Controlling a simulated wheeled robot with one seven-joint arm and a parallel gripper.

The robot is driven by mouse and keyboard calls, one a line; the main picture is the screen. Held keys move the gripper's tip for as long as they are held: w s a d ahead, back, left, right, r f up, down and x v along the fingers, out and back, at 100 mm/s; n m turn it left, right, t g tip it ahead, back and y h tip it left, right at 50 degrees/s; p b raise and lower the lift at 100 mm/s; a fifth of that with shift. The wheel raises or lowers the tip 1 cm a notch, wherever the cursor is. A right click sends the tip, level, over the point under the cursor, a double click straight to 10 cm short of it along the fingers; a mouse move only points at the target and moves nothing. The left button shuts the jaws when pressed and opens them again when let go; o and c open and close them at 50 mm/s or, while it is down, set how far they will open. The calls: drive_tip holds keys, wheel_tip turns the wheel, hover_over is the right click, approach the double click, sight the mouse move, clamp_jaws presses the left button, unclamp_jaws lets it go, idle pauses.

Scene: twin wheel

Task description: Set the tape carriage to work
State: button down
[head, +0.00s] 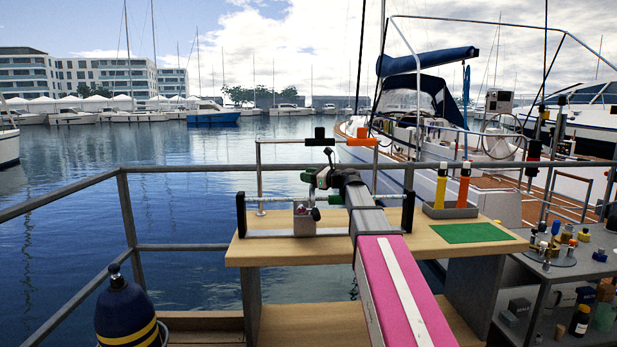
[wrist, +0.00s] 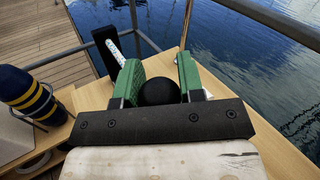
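The tape carriage (head: 304,219) is a small pale block on a rail across the wooden table, between two black end posts. A dark knob (head: 316,214) sits at its right side. My gripper (head: 322,186) has green fingers and is above the carriage, near the rail. In the wrist view the fingers (wrist: 157,78) stand apart, with a black ball (wrist: 158,92) between them. I cannot tell which knob this ball is, or whether the fingers touch it. The left end post (wrist: 106,48) and a marked rod show beyond. My arm hides part of the rail's right side.
A grey tray (head: 450,211) with yellow and orange bottles and a green mat (head: 470,233) are at the table's right. A dark striped bottle (head: 126,308) stands at front left. A cluttered grey bench (head: 570,262) is at right. Railings (head: 190,170) border the water.

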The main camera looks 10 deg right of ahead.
drive_tip(key=d, duration=0.8)
drive_tip(key=shift+s+d, duration=0.1)
drive_tip(key=shift+d, duration=0.1)
drive_tip(key=c, duration=0.8)
unclamp_jaws()
drive_tip(key=shift+d, duration=0.15)
drive_tip(key=shift+o, duration=0.2)
drive_tip(key=v, duration=1)
drive_tip(key=shift+s+d, duration=0.25)
drive_tip(key=shift+d, duration=0.05)
